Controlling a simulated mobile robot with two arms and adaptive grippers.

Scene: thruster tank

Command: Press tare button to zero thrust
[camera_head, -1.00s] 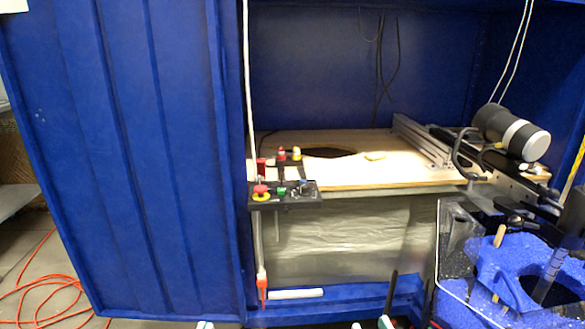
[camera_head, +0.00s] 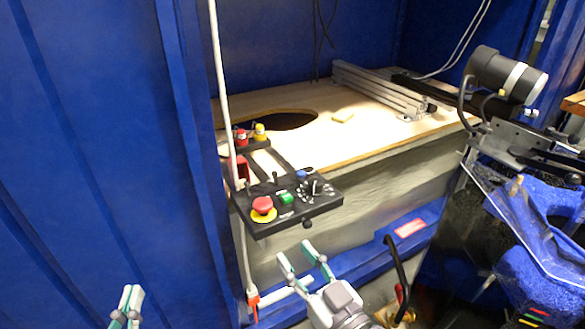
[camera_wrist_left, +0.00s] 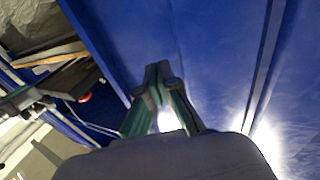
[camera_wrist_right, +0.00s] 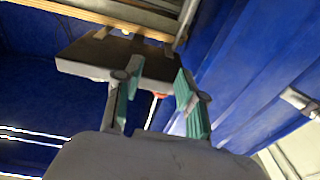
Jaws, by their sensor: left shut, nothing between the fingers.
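A black control box (camera_head: 318,204) sticks out from the front of the tank. On it are a red mushroom button on a yellow ring (camera_head: 262,207), a green button (camera_head: 287,198), a blue button (camera_head: 301,174) and small switches. No label reads clearly, so I cannot tell which is the tare button. My left gripper (camera_head: 131,291) is shut and empty, low and left of the box in front of the blue door. My right gripper (camera_head: 296,254) is open and empty, just below and in front of the box. The box's underside shows in the right wrist view (camera_wrist_right: 115,64).
A blue door (camera_head: 90,150) stands open at left. A wooden tank top (camera_head: 380,125) with a dark oval hole lies behind the box. A rail with a black cylinder (camera_head: 492,72) is at right. A black hooked bar (camera_head: 399,265) stands right of my right gripper.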

